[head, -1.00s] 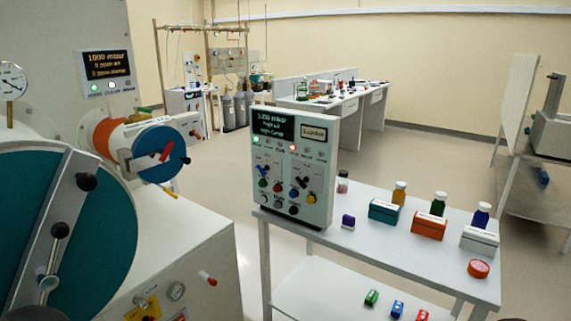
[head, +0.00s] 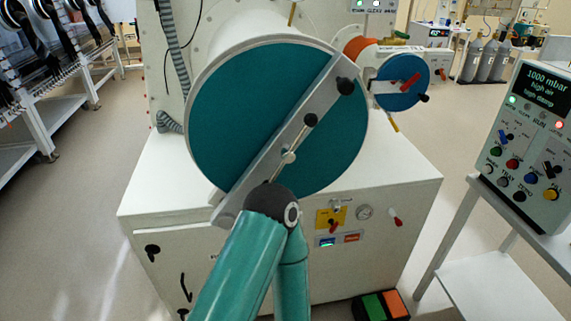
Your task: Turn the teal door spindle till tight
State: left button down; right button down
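The large teal round door (head: 240,115) is at the centre of the head view, on the front of a white cylindrical chamber. A grey bar (head: 319,100) crosses it diagonally, with a black knob near its upper end. At the middle of the bar is the spindle (head: 288,156), with a thin handle rod ending in a black knob (head: 310,120). A green arm of mine rises from the bottom, its dark joint in front of the bar's lower part. No gripper fingers show; I cannot tell whether a gripper is hidden behind that joint.
A smaller blue door (head: 401,90) with a red handle is at upper right. The white cabinet (head: 390,170) carries a gauge and a red-handled valve. A control panel (head: 525,140) stands on a white cart at right. A pedal box (head: 381,306) lies on the floor.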

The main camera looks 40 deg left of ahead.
aim_at(288, 156)
jog(key=z, duration=4.85)
jog(key=i, duration=0.45)
jog(key=z, duration=5.8)
jog(key=i, duration=0.3)
jog(key=u, duration=0.25)
